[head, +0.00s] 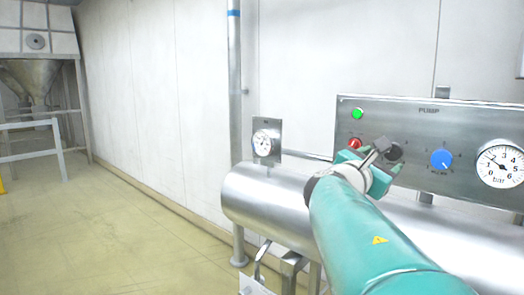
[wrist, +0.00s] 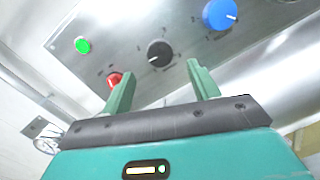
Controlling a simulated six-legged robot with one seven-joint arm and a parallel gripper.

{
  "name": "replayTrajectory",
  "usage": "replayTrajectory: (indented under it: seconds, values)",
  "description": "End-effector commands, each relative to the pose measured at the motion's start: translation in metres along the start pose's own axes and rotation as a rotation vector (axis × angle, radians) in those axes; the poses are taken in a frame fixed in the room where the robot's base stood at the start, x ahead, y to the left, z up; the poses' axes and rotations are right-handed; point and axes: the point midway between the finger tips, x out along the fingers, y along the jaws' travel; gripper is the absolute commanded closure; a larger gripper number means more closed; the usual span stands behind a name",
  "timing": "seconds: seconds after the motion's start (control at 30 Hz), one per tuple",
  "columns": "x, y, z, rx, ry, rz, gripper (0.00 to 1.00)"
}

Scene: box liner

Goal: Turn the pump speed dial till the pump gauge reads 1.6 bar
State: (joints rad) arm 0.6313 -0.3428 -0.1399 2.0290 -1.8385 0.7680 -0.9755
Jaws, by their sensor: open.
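The steel pump panel (head: 395,111) carries a black dial (head: 396,152) and a blue dial (head: 441,160) with a white pointer line. The dial labels are too small to read. The pump gauge (head: 503,167) is at the panel's right; its needle points up and left, seemingly between 1 and 2 bar, but I cannot read it exactly. My gripper (head: 378,152) is open and partly covers the black dial in the head view. In the wrist view, the black dial (wrist: 159,53) lies ahead between my open fingers (wrist: 159,72), apparently untouched. The blue dial (wrist: 220,14) is beyond the right finger.
A green button (head: 357,113) and a red button (head: 355,142) are on the panel's left; the red one (wrist: 114,79) is close to my left finger. A small gauge (head: 265,143) stands above a horizontal steel tank (head: 252,195) under the panel.

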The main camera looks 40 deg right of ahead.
Motion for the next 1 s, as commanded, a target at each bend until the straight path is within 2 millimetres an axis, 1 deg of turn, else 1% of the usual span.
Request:
replayTrajectory:
  seconds: [0.03, 0.2, 0.3, 0.4, 0.53, 1.0]
  values:
    - [-0.013, 0.001, 0.001, 0.002, 0.0, 0.004, 0.4]
    - [-0.049, 0.0, 0.001, 0.001, -0.001, 0.003, 0.4]
    - [-0.064, 0.0, 0.001, 0.001, -0.001, 0.002, 0.4]
    - [-0.074, 0.0, 0.001, 0.0, -0.001, 0.001, 0.4]
    - [-0.079, 0.0, 0.0, -0.001, 0.0, 0.0, 0.4]
    - [-0.079, 0.0, 0.0, 0.0, 0.0, 0.0, 0.4]
